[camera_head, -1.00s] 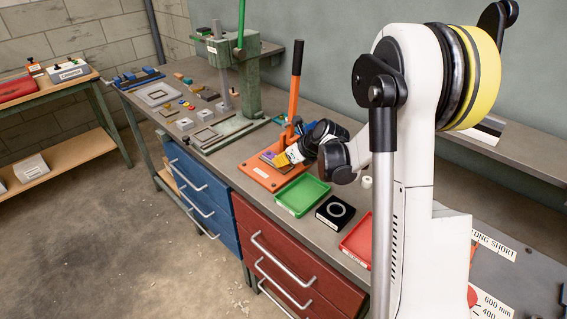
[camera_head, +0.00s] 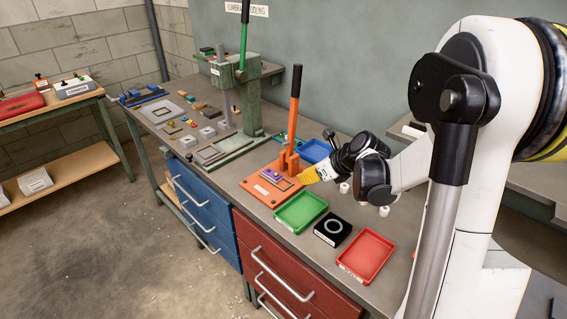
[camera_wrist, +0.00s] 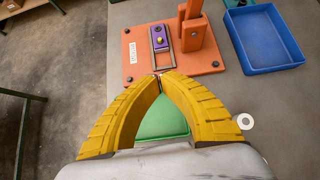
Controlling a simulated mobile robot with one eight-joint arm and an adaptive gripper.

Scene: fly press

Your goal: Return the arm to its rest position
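My arm reaches in from the right in the head view. My gripper (camera_head: 306,176) is over the right edge of the orange press base (camera_head: 259,194). In the wrist view, its two yellow ribbed fingers (camera_wrist: 158,76) meet at the tips with nothing visible between them. The orange press has an upright lever with a black handle (camera_head: 296,81). A purple piece with a yellow knob (camera_wrist: 159,40) sits in the rectangular frame on the press base. The gripper appears above the bench, apart from the press.
A blue tray (camera_wrist: 262,40) is right of the press. White cylinders (camera_head: 384,211) stand near my arm. A green press (camera_head: 247,105) stands farther left.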

